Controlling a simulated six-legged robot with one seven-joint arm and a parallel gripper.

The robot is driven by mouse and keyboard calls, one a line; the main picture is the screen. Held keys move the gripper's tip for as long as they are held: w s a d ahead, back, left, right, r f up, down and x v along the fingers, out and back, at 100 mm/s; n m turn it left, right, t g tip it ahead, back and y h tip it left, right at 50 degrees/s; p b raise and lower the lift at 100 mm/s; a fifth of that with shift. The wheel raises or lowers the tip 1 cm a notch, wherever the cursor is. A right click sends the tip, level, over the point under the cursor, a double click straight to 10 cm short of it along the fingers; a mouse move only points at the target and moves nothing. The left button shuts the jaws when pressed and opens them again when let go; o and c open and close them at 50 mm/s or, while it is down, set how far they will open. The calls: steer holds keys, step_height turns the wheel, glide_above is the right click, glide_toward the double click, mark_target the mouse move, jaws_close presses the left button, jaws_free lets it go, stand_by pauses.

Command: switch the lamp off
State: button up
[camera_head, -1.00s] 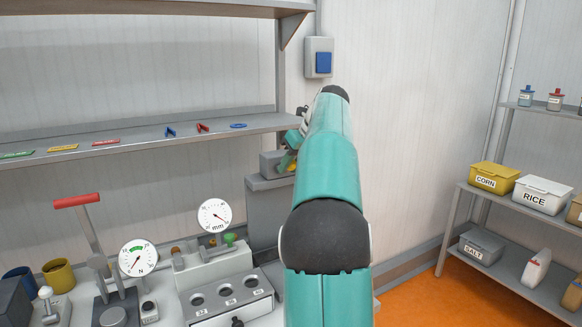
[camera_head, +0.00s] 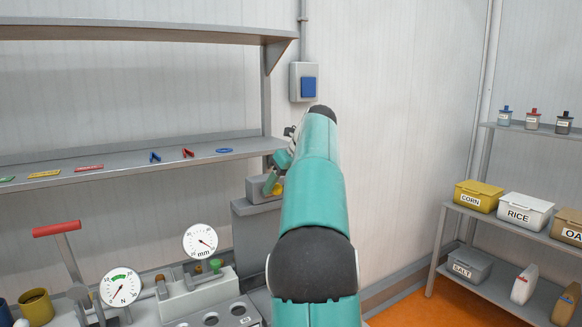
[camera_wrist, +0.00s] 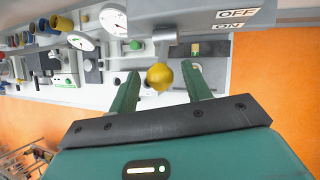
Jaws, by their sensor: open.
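A grey box with OFF and ON labels (camera_wrist: 222,20) shows at the top of the wrist view, with a lever stem ending in a yellow ball knob (camera_wrist: 160,77). My gripper (camera_wrist: 161,76) is open, its green fingers on either side of the knob in that view; I cannot tell whether they touch it. In the head view the grey box (camera_head: 257,190) sits below the shelf's right end, with my gripper (camera_head: 272,180) at it and the yellow knob (camera_head: 279,188) partly hidden. A wall switch with a blue rocker (camera_head: 308,87) is above. No lamp is visible.
A grey shelf (camera_head: 120,168) with small coloured items runs left of my arm. Dial gauges (camera_head: 200,241) and a red-handled lever (camera_head: 57,229) stand on the bench below. A rack with food boxes (camera_head: 525,211) is at right. Orange floor (camera_head: 410,308) is clear.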

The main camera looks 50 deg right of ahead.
steer(key=v, duration=1.2)
steer(key=shift+r, duration=0.15)
steer(key=shift+s, duration=0.15)
